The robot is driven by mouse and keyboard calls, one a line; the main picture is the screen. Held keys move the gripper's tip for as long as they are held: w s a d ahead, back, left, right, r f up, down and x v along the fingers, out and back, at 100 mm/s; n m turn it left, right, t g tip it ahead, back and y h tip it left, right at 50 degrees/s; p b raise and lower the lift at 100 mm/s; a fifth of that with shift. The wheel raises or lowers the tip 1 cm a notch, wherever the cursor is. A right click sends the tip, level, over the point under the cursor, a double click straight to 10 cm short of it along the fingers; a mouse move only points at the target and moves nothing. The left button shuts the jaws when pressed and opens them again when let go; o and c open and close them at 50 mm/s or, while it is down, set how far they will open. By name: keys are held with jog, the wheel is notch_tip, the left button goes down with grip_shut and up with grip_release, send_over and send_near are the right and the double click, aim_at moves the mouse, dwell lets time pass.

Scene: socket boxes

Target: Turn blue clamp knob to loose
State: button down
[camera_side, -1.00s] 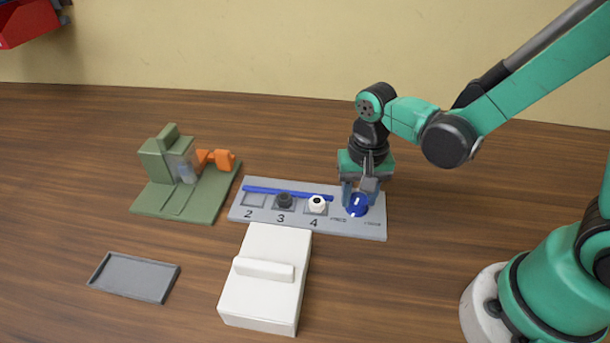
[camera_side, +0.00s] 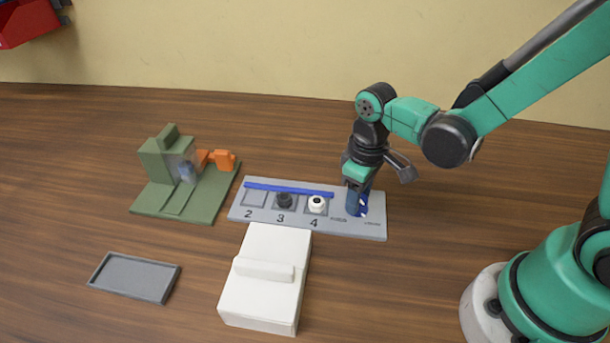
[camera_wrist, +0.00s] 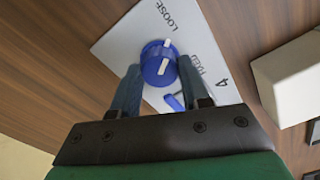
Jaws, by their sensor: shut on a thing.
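The blue clamp knob (camera_side: 363,205) sits at the right end of the grey socket plate (camera_side: 345,228). In the wrist view, the knob (camera_wrist: 155,75) is round with white marks, which line up roughly toward the LOOSE label (camera_wrist: 167,16). The other label (camera_wrist: 197,65) is at its right. My gripper (camera_side: 358,204) points down over the knob, shut on it, and partly hides it in the side view. In the wrist view, the fingers of my gripper (camera_wrist: 160,74) stand on either side of the knob. A blue bar (camera_side: 288,190) lies along the plate's back.
A white box (camera_side: 262,300) stands in front, a green fixture (camera_side: 170,200) with an orange part at left, and a grey tray (camera_side: 134,277) front left.

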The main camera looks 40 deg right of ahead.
jog(key=shift+n, duration=1.1)
jog(key=shift+c, duration=2.1)
grip_release()
jog(key=shift+r, duration=0.1)
jog(key=shift+r, duration=2.75)
